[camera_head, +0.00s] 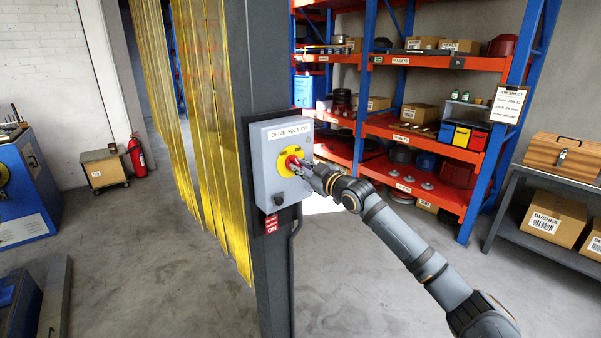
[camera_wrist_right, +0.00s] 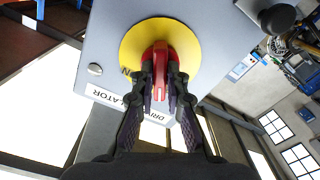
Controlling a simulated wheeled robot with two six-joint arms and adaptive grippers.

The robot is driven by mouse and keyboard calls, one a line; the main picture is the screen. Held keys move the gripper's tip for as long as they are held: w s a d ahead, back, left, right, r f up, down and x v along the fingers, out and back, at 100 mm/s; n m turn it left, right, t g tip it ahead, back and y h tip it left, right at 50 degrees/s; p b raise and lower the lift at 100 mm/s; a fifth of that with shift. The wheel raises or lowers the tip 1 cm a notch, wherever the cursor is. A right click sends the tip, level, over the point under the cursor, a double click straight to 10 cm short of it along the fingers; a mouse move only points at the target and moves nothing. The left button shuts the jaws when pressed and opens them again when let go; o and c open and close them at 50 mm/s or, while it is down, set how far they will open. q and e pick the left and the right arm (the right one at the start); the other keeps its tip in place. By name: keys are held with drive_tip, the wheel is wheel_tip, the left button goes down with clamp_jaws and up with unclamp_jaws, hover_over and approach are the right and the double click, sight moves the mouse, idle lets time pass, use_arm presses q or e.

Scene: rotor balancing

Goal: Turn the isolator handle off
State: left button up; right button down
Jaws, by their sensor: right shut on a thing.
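The drive isolator (camera_head: 268,160) is a grey box on a dark post, labelled "DRIVE ISOLATOR". Its red handle (camera_head: 292,162) sits on a yellow round plate (camera_head: 284,168) on the box front. A red tag under the box reads "ON" (camera_head: 272,226). My right gripper (camera_head: 302,166) reaches in from the right and is at the handle. In the right wrist view the handle (camera_wrist_right: 160,62) lies between the two fingers, which are shut on it. The yellow plate (camera_wrist_right: 131,50) shows around it, and part of its lettering is hidden by the fingers. My left gripper is out of view.
A dark post (camera_head: 256,270) carries the box, with a black knob (camera_head: 278,199) low on its front. Yellow strip curtains (camera_head: 215,130) hang to the left. Orange and blue shelving (camera_head: 430,150) stands behind my right arm. The floor at left is mostly open.

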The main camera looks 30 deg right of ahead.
drive_tip(key=shift+f+n+b, duration=0.1)
drive_tip(key=shift+n+b, duration=0.2)
drive_tip(key=shift+n, duration=1.2)
drive_tip(key=c, duration=1.4)
unclamp_jaws()
drive_tip(key=shift+o, duration=0.2)
wheel_tip(320, 180, up, 10)
drive_tip(key=shift+f, duration=0.1)
drive_tip(key=shift+w, duration=0.1)
